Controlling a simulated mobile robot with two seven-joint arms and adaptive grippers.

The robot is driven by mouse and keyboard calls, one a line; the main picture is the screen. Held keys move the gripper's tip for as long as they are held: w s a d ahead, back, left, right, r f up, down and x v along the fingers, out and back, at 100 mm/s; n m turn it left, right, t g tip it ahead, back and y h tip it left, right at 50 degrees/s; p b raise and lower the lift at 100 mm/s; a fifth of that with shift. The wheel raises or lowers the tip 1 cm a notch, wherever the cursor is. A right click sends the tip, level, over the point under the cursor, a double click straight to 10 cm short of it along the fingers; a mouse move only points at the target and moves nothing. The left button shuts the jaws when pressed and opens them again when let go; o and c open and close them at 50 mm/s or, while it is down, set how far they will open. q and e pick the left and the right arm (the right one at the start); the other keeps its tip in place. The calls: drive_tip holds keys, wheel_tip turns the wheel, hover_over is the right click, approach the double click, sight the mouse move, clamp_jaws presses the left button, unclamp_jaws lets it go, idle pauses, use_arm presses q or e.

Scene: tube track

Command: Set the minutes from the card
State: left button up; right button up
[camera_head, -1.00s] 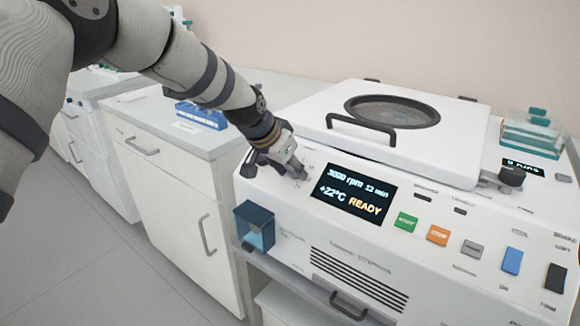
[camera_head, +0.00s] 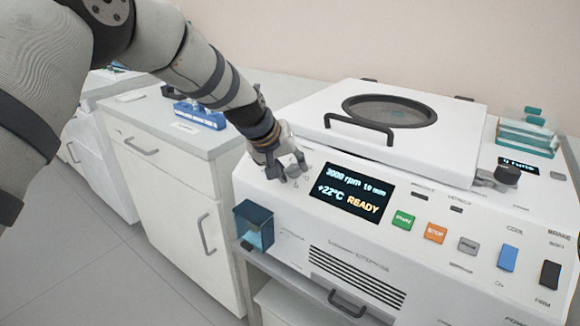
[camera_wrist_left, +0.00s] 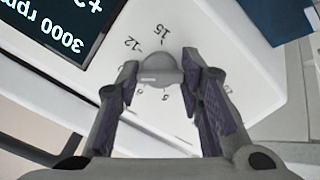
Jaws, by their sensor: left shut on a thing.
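The white centrifuge (camera_head: 300,222) stands at the right with its lid down. Its display (camera_head: 352,193) appears to read 3000 rpm, 10 min, +22°C and READY. My left gripper (camera_head: 290,172) is at the panel just left of the display. In the left wrist view its fingers are shut on a grey dial knob (camera_wrist_left: 158,66), one on each side. Marks 12 and 15 show beside the knob, with smaller marks partly hidden between the fingers. The knob is mostly hidden in the head view. I cannot make out a card. My right gripper is out of view.
Green start (camera_head: 403,220) and orange stop (camera_head: 435,232) buttons sit right of the display, with grey, blue and black ones further right. A teal clear box (camera_head: 254,227) hangs on the front left. A blue rack (camera_head: 201,115) stands on the left counter.

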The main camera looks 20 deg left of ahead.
use_arm(q)
drive_tip(key=shift+f+n, duration=0.15)
drive_tip(key=shift+n, duration=0.15)
idle(0.4)
drive_tip(key=o, duration=1.2)
drive_tip(key=v, duration=1.2)
